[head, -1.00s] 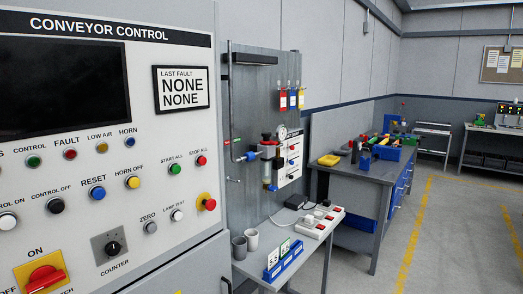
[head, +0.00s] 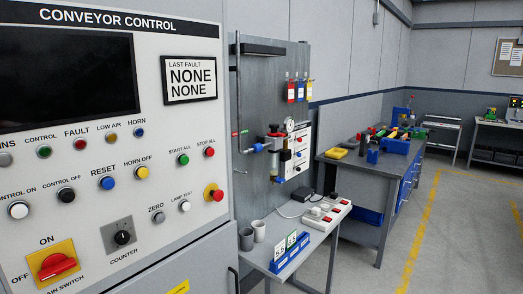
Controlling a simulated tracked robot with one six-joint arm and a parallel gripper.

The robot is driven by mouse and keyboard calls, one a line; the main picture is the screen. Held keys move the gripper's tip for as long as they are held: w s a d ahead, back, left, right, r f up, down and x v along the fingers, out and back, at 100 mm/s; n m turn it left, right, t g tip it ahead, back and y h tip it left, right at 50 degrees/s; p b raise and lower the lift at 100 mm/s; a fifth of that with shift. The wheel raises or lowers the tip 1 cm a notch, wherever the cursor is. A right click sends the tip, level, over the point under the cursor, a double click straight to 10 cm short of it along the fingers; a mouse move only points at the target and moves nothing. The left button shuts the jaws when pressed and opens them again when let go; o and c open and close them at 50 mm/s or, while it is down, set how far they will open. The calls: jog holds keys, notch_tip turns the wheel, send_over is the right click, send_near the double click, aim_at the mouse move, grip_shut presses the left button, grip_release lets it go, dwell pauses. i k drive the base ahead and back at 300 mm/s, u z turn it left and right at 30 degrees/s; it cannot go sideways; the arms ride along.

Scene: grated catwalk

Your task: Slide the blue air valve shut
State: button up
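A small blue fitting (head: 257,147), which looks like the blue air valve, sits on the air line of the grey metal panel (head: 256,90), just left of the air unit (head: 275,150). It is too small to tell its slide position. Another small blue part (head: 281,181) shows at the bottom of the air unit. A round gauge (head: 290,125) is at the unit's upper right. My gripper is not in view.
The white conveyor control cabinet (head: 110,140) fills the left side. Below the panel, a grey table (head: 262,258) holds cups, a blue card rack (head: 289,254) and a power strip (head: 325,213). A workbench (head: 365,182) stands behind. Grey floor (head: 440,250) at right is clear.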

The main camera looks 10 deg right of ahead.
aim_at(258, 147)
jog(key=z, duration=1.65)
jog(key=i, duration=1.05)
jog(key=u, duration=0.35)
